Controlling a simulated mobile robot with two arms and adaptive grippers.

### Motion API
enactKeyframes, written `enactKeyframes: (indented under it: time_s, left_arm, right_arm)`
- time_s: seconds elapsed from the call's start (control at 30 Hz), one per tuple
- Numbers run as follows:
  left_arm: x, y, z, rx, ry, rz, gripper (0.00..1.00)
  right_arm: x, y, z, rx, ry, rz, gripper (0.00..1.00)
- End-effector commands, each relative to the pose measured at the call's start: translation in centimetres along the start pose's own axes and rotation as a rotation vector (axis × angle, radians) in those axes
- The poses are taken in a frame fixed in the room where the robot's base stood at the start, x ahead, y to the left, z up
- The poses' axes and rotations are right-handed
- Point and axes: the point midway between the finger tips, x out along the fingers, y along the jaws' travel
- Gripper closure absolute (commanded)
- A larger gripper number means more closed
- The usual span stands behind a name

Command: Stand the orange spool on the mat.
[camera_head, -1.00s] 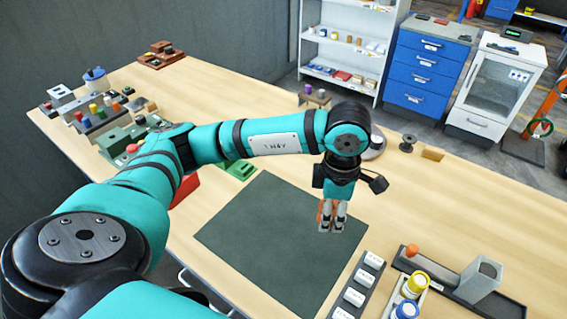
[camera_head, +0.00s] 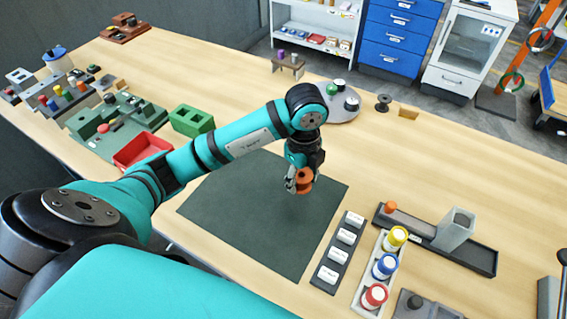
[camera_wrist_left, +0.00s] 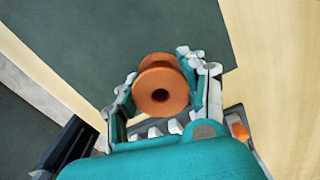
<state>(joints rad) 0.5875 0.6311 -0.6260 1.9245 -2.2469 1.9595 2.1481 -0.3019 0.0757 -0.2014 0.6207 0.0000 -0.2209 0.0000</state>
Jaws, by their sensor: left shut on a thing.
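The orange spool (camera_head: 304,181) is between the fingers of my left gripper (camera_head: 298,186), which is shut on it. In the left wrist view the spool (camera_wrist_left: 160,88) shows its round flange with a dark centre hole, and the left gripper's fingers (camera_wrist_left: 165,95) flank it. The dark green mat (camera_head: 235,220) lies flat on the table. The gripper and spool are over the mat's upper right part; I cannot tell whether the spool touches it. The mat (camera_wrist_left: 120,35) also fills much of the left wrist view. My right gripper is not in view.
A row of white labelled blocks (camera_head: 340,250) lies along the mat's right side, beside a rack of coloured-lid jars (camera_head: 385,266). A dark spool (camera_head: 383,102) stands behind. The mat's middle is clear.

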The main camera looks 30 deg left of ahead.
Motion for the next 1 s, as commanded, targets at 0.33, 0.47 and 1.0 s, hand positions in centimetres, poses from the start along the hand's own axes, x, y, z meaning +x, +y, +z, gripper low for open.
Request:
enactKeyframes:
  time_s: [0.33, 0.47, 1.0]
  left_arm:
    - [4.4, 0.1, 0.0, 0.004, 0.001, 0.003, 0.90]
    - [6.3, 0.1, -0.1, 0.005, 0.002, 0.003, 0.90]
    - [7.5, 0.0, 0.0, 0.006, 0.000, -0.001, 0.50]
  right_arm:
    - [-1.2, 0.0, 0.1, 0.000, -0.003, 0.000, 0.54]
    - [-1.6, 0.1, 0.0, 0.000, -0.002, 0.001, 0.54]
    - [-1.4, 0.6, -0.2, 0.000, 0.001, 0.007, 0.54]
